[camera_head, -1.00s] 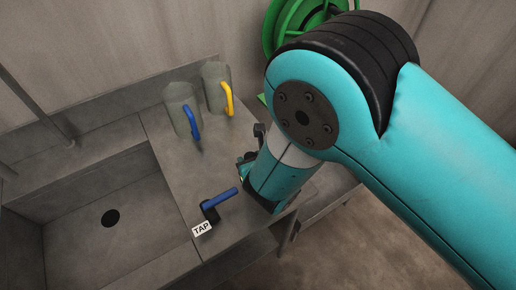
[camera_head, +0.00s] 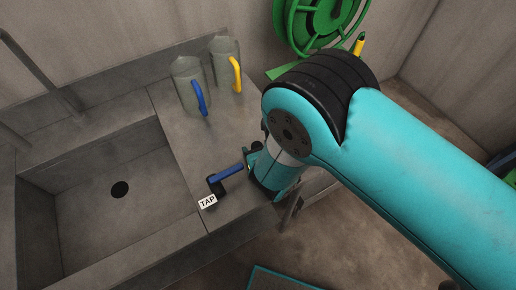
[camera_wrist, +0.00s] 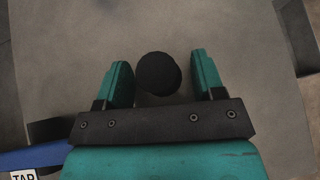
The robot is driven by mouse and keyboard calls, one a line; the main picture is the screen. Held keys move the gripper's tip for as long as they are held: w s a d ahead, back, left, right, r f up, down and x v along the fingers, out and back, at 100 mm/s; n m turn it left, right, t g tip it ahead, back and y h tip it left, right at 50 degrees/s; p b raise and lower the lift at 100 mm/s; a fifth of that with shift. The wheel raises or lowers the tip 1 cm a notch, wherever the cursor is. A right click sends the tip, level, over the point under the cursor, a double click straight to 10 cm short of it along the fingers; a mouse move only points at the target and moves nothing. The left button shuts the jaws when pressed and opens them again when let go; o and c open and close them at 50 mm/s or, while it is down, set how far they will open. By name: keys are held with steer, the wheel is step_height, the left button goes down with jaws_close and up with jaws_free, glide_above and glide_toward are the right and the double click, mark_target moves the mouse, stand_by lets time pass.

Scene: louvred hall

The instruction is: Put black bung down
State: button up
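The black bung (camera_wrist: 158,74) is a round dark shape between the two teal fingers in the wrist view, over the grey worktop (camera_wrist: 70,50). My gripper (camera_wrist: 163,78) is open around it. A gap shows between the bung and the right finger; the left finger is very close to it, and I cannot tell whether it touches. In the head view my gripper (camera_head: 254,159) is low over the worktop (camera_head: 185,135), right of the blue tap lever and mostly hidden by my arm.
The blue-handled tap (camera_head: 226,173) with its label is close left of my gripper. A blue-handled jug (camera_head: 186,86) and a yellow-handled jug (camera_head: 222,62) stand behind. The sink (camera_head: 90,220) is left. A green hose reel (camera_head: 310,25) is at the back.

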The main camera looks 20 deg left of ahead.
steer(key=shift+r, duration=0.2)
steer(key=b+v, duration=0.3)
steer(key=v, duration=0.7)
steer(key=shift+s+d+r, duration=0.15)
steer(key=shift+s+d, duration=0.05)
steer(key=shift+s, duration=0.15)
steer(key=shift+s+d+r, duration=0.3)
steer(key=shift+d+r, duration=0.05)
steer(key=shift+r, duration=0.1)
steer(key=shift+w+r, duration=0.1)
